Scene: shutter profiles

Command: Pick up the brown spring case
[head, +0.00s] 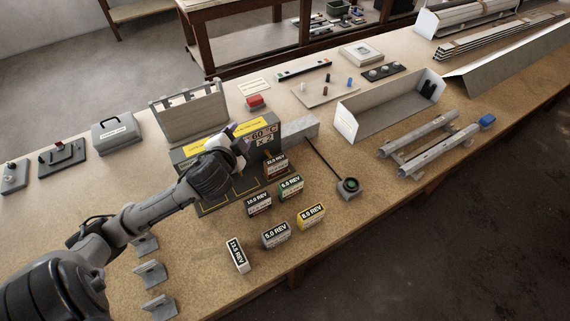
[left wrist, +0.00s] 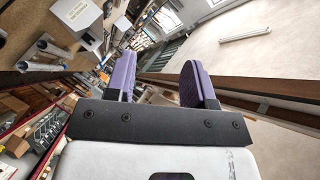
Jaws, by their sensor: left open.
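Several small spring cases with REV labels stand on the workbench in the head view. One with a reddish-brown body (head: 277,168) is at the back beside my left forearm. Another dark reddish one (head: 258,207) stands nearer the front; I cannot tell for sure which is the brown one. Green (head: 291,187), yellow (head: 312,216), grey (head: 276,236) and white-labelled (head: 238,256) cases stand around them. My left gripper (head: 236,131) is above the grey machine box, behind the cases. Its purple fingers are apart and empty in the left wrist view (left wrist: 160,80). My right gripper is out of view.
The grey machine box (head: 188,152) with a yellow label stands behind the cases. A round button (head: 348,185) on a base is to their right. An open tray (head: 390,105) and metal profiles (head: 432,145) lie further right. Small metal brackets (head: 150,274) stand at left front.

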